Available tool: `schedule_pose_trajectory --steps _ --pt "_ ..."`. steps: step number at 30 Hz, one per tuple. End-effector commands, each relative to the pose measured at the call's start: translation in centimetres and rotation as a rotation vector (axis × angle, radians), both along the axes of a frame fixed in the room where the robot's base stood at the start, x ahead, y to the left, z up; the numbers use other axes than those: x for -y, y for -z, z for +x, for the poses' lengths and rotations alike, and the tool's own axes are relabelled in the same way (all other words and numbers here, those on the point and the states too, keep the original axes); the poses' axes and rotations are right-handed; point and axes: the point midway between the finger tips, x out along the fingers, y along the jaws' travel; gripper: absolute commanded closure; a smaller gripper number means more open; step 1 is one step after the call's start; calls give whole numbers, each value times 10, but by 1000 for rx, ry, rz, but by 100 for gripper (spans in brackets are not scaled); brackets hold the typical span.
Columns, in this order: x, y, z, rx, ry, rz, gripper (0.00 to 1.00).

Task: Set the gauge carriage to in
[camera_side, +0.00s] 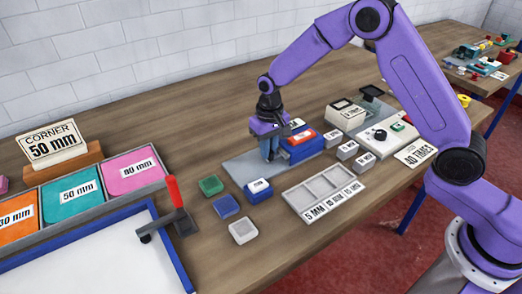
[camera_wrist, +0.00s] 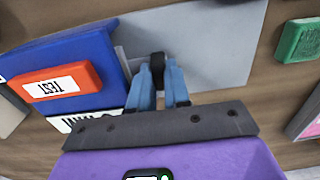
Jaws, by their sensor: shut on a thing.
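The gauge is a blue block (camera_side: 305,150) with a red top part, on a flat grey plate (camera_side: 238,170). In the wrist view the blue block (camera_wrist: 68,55) is at the left, with a red TEST button (camera_wrist: 55,85) on top, and the grey plate (camera_wrist: 215,45) lies under my fingers. My gripper (camera_side: 270,155) is low over the plate, just left of the block. In the wrist view its blue fingers (camera_wrist: 158,80) are shut on a small black knob (camera_wrist: 157,62), which appears to be the carriage's handle. The carriage itself is mostly hidden.
Green (camera_side: 211,185), dark blue (camera_side: 226,206) and white (camera_side: 243,230) blocks lie in front of the plate, near a blue block with a white label (camera_side: 258,190). A grey sectioned tray (camera_side: 322,192) is at the right front. A red-handled lever (camera_side: 174,195) stands at the left.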

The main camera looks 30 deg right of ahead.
Motion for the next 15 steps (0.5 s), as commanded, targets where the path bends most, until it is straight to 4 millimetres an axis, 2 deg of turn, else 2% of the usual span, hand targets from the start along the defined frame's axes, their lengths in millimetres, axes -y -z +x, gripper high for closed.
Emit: schedule_pose_trajectory --steps 1,5,6,8,9,15 --pt "6 0 1 -2 2 -5 100" --pt "7 0 1 -2 3 -7 100" --pt "7 0 1 -3 4 -7 80" --pt "8 0 1 -3 4 -8 60" --pt "8 0 1 -3 4 -8 57" --pt "8 0 1 -3 6 -8 57"
